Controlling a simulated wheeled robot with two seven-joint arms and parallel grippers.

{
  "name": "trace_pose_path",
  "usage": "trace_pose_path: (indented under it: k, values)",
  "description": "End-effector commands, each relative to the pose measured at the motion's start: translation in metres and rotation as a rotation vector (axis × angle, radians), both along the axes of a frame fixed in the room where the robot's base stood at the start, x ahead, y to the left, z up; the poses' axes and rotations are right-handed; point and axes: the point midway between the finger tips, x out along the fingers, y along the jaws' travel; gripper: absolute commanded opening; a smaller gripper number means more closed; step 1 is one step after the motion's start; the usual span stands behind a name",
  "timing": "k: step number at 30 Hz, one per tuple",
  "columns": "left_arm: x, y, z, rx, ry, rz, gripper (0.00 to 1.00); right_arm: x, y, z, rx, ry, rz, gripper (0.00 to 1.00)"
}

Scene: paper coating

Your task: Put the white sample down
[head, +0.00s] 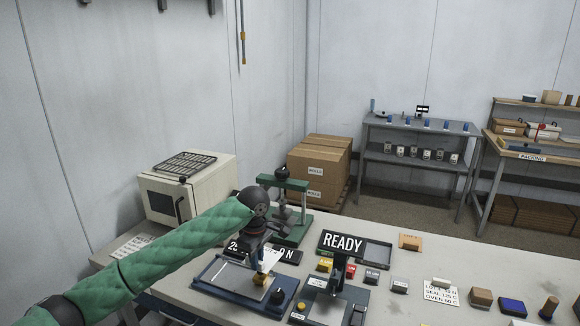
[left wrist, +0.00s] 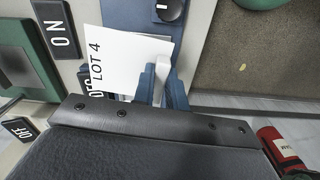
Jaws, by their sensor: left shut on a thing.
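The white sample (left wrist: 125,60) is a thin white sheet printed "LOT 4". In the left wrist view it lies between the blue fingers of my left gripper (left wrist: 162,85), which is shut on it. In the head view the sample (head: 271,257) shows as a small white piece at the left gripper (head: 262,264). I cannot tell whether the sheet touches the device. My right gripper is not in view.
A second blue device (head: 325,308) stands to the right, with a READY sign (head: 343,243) behind it. A green press (head: 291,205) stands behind the gripper and a cream oven (head: 188,190) at the left. Small blocks and labels dot the right of the table (head: 400,318).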

Motion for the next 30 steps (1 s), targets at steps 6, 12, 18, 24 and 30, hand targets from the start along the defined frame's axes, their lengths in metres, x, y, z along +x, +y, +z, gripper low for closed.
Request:
trace_pose_path:
  k: [6, 12, 18, 24, 30]
  values:
    - [0.0, -0.007, 0.003, -0.001, -0.001, -0.297, 0.0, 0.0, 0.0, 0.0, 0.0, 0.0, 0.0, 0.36]
    - [-0.013, -0.023, 0.017, -0.002, -0.003, -0.626, 0.0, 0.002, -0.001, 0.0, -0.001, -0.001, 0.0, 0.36]
    - [-0.037, -0.018, 0.022, 0.0, 0.0, -0.924, 0.0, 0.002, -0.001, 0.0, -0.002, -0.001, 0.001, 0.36]
    - [-0.078, 0.007, 0.006, -0.001, 0.003, -1.128, 0.0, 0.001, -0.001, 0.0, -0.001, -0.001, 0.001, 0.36]
    - [-0.117, 0.04, -0.021, 0.0, 0.003, -1.14, 0.0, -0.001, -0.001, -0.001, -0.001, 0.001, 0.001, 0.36]
